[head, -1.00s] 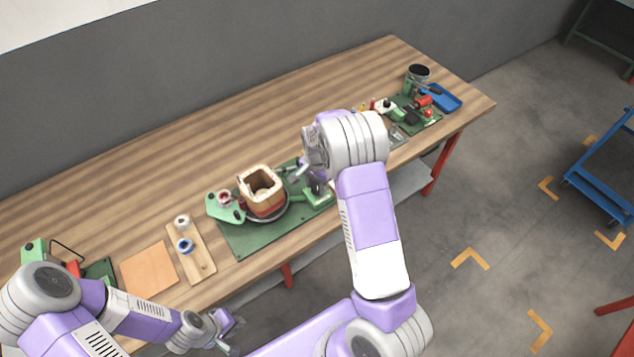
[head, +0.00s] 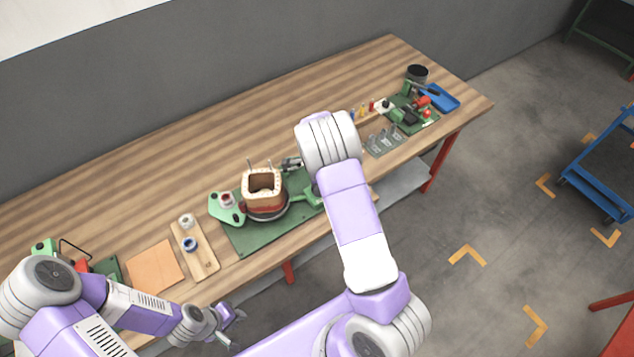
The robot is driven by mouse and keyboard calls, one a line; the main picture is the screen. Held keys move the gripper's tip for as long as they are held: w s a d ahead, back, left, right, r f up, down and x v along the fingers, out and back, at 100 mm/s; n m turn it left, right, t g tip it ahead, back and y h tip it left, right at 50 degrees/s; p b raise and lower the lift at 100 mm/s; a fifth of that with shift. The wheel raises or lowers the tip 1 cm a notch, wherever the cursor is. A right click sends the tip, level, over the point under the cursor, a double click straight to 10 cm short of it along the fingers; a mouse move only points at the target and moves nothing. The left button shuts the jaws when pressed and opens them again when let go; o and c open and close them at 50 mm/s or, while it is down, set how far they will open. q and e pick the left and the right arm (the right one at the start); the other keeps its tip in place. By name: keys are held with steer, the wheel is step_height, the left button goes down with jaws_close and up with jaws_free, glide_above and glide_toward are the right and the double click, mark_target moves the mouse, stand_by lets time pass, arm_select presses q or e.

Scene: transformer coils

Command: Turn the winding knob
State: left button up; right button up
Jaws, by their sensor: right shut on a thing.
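The winding fixture has a green base (head: 247,238) on the wooden bench. A square, hollow coil former with reddish-brown winding (head: 263,198) stands upright on its round dark turntable, with two thin posts showing behind its top. My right gripper (head: 289,164) is just behind and right of the former, shut on what looks like the winding knob; the knob is too small and too covered to see clearly. My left gripper (head: 234,326) is open and empty, low in front of the bench edge.
A wooden strip (head: 205,262) with two small spools and a tan sheet (head: 154,267) lie left of the fixture. Grey brackets (head: 385,141), a green tool board and a blue tray (head: 440,98) are at the right. The bench's back left is clear.

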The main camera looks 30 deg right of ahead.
stand_by(0.4)
steer(key=o, duration=1.1)
steer(key=shift+c, duration=0.2)
step_height(320, 180, up, 8)
steer(key=shift+f+p, duration=0.25)
steer(key=shift+p, duration=0.15)
